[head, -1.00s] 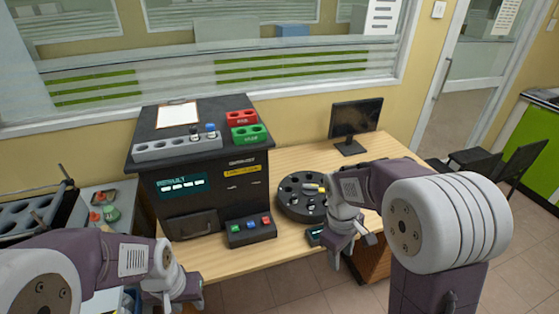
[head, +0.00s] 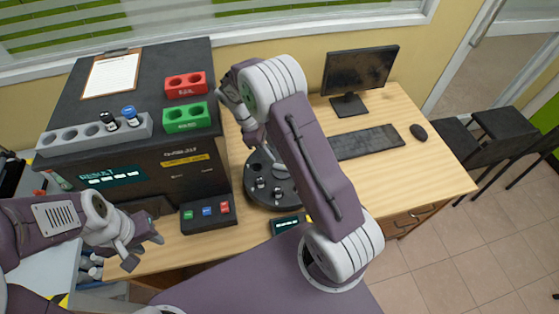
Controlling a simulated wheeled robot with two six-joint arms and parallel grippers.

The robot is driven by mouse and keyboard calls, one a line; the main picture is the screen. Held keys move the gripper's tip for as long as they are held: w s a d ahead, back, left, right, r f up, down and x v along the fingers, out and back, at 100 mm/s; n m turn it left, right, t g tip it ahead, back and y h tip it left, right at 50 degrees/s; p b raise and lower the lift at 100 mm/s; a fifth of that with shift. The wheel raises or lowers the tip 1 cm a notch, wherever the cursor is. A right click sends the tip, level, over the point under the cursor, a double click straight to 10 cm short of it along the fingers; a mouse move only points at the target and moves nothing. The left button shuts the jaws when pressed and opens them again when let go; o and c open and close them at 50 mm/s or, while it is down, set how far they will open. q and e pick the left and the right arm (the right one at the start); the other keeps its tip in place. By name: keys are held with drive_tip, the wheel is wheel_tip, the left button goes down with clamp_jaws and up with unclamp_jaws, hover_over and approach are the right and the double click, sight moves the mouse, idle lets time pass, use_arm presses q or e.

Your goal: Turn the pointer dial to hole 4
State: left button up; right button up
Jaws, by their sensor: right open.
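The dial is a dark round disc (head: 254,203) with holes around it, standing on the wooden desk. A few small vials sit in its near holes. My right arm crosses in front and hides its right part; I cannot make out the pointer or the hole numbers. My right gripper (head: 252,134) is open at the disc's far side, above the desk beside the dark machine; its fingertips are partly hidden, and I cannot tell whether it touches anything. My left gripper (head: 143,251) is open and empty, low in front of the machine, well left of the dial.
The dark machine (head: 205,180) carries a grey rack (head: 70,138) with two vials, a red block (head: 185,84), a green block (head: 187,117) and a clipboard (head: 112,76). A button box (head: 208,214) and small display (head: 286,226) stand near the dial. Monitor (head: 360,75), keyboard (head: 366,142) and mouse (head: 418,132) are right.

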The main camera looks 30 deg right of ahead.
drive_tip(key=x, duration=0.7)
drive_tip(key=shift+w+d+f, duration=0.1)
drive_tip(key=shift+d, duration=0.2)
drive_tip(key=shift+d+f, duration=0.1)
drive_tip(key=shift+f, duration=0.6)
drive_tip(key=shift+c, duration=0.3)
clamp_jaws()
